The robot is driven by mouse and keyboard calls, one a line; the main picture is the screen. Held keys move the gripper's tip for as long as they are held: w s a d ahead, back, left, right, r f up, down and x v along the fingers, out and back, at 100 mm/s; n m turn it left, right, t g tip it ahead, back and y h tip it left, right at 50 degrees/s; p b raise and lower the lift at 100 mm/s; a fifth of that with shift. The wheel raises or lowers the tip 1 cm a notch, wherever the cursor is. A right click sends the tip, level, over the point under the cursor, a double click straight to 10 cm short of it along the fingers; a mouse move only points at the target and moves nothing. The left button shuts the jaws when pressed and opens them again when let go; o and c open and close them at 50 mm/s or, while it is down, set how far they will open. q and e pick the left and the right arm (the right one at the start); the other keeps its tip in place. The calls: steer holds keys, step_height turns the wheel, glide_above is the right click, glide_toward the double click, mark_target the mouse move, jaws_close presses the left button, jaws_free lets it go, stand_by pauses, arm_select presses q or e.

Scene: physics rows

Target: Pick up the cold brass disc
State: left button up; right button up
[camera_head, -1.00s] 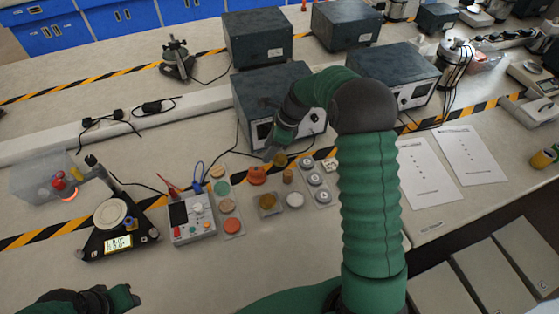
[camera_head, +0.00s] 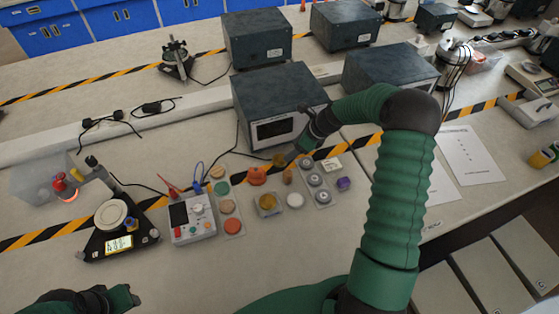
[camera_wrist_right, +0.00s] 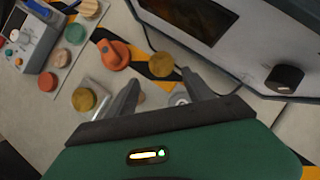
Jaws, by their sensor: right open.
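Several brass-coloured pieces stand on the bench. One disc (camera_head: 280,160) is at the back, by the grey box; in the right wrist view this disc (camera_wrist_right: 161,65) appears just beyond and between my fingertips. Another disc (camera_head: 267,201) sits on a clear plate nearer the front and also shows in the wrist view (camera_wrist_right: 84,99). A taller brass piece (camera_head: 287,176) stands between them. I cannot tell which is cold. My right gripper (camera_head: 296,153) is open and empty, above the bench beside the back disc. My left gripper (camera_head: 126,297) is at the lower left, its jaws unclear.
A grey box instrument (camera_head: 280,100) stands close behind the gripper. Orange (camera_head: 257,176), white (camera_head: 295,200) and grey discs (camera_head: 315,180) and a purple piece (camera_head: 344,183) lie around. A meter (camera_head: 192,220) and a scale (camera_head: 115,225) are left. The front bench is clear.

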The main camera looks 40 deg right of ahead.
mark_target(280, 161)
steer(key=x, duration=0.9)
steer(key=shift+s+d+f+p, duration=0.1)
steer(key=shift+d+p, duration=0.15)
steer(key=shift+p, duration=0.1)
jaws_close()
